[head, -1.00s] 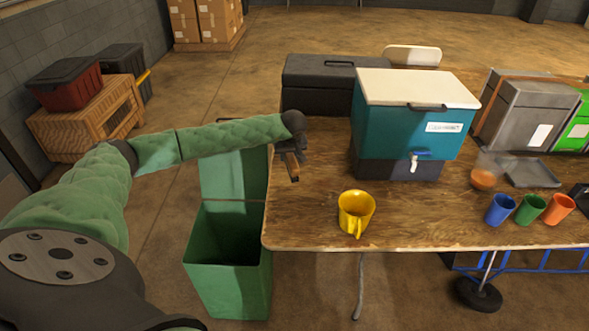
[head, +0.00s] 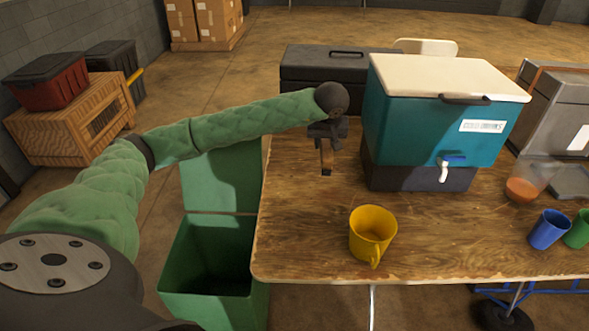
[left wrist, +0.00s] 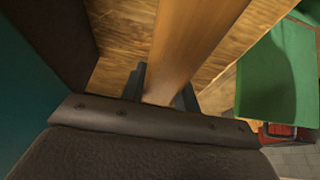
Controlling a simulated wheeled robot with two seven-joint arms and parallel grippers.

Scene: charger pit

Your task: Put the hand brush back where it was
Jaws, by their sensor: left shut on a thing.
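My left gripper (head: 326,143) is over the table's left part, between the black case and the front edge, close to the left side of the teal cooler. It is shut on a wooden piece, the hand brush's handle (head: 326,160), which points toward the head camera. In the left wrist view the wooden handle (left wrist: 198,38) runs up from between the dark fingers (left wrist: 162,88). Bristles are not visible in either view. It appears held above the tabletop; the gap is hard to judge. My right gripper is not in view.
The teal cooler (head: 435,115) with a tap stands right of the gripper. A black case (head: 315,70) is behind. A yellow mug (head: 372,235) stands near the front edge of the wooden table (head: 300,245). An open green bin (head: 205,290) stands left of the table.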

